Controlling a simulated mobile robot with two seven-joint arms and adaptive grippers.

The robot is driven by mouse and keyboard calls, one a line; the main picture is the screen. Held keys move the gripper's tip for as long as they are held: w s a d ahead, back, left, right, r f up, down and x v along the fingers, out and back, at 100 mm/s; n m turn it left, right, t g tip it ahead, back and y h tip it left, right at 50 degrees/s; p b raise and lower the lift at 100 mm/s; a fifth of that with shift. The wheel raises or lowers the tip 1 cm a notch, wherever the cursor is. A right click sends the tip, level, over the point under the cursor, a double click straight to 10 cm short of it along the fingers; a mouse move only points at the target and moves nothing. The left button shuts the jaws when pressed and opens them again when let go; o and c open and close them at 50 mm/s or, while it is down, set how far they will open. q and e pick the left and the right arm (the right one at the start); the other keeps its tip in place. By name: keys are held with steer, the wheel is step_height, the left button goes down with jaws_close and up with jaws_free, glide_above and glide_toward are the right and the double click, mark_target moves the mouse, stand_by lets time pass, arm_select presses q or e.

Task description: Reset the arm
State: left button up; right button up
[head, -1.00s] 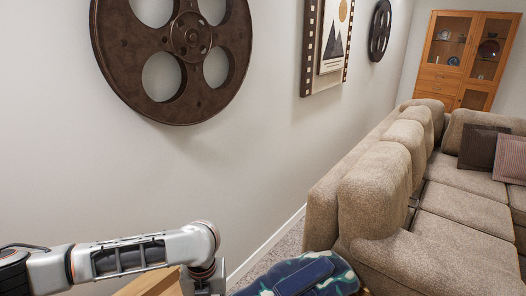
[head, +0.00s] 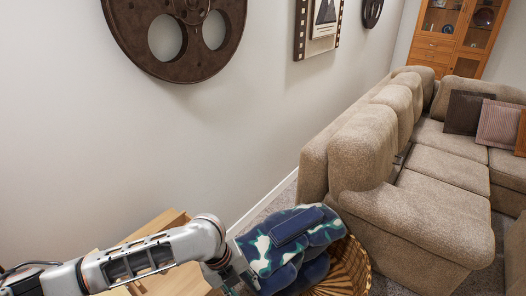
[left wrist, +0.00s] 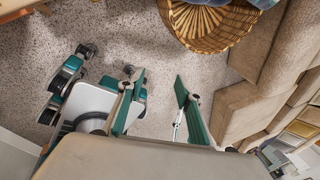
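My left arm enters from the left in the head view, and its gripper (head: 238,280) is at the bottom, partly cut off by the frame edge. It is beside a blue, green and white patterned item (head: 290,242) in a wicker basket (head: 349,268). In the left wrist view, the two teal fingers of my left gripper (left wrist: 160,78) are spread apart with speckled carpet between them. Nothing is held. The wicker basket (left wrist: 206,40) is beyond the fingers at the top. My right gripper is in neither view.
A wooden piece of furniture (head: 160,228) stands under my left arm by the wall (head: 100,150). A beige sofa (head: 400,225) fills the right side. A wooden cabinet (head: 435,45) stands at the back.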

arm_select(q)
steer(key=s+d+f+n+t+h, duration=0.25)
steer(key=d+n+h, duration=0.25)
steer(key=d+n, duration=0.4)
steer(key=s+a+f+n+t+y, duration=0.2)
steer(key=s+a+f+n, duration=0.1)
steer(key=a+n, duration=0.3)
steer(key=s+a+f+n+t+y, duration=0.2)
steer(key=a+n, duration=0.3)
steer(key=a, duration=0.6)
steer(key=s+a+f+n+t+y, duration=0.2)
steer(key=a+n, duration=0.4)
steer(key=a, duration=0.3)
step_height(320, 180, down, 2)
steer(key=s+t, duration=0.1)
steer(key=s, duration=0.1)
steer(key=shift+s+n, duration=0.3)
steer(key=shift+s, duration=0.05)
steer(key=shift+a+f, duration=0.1)
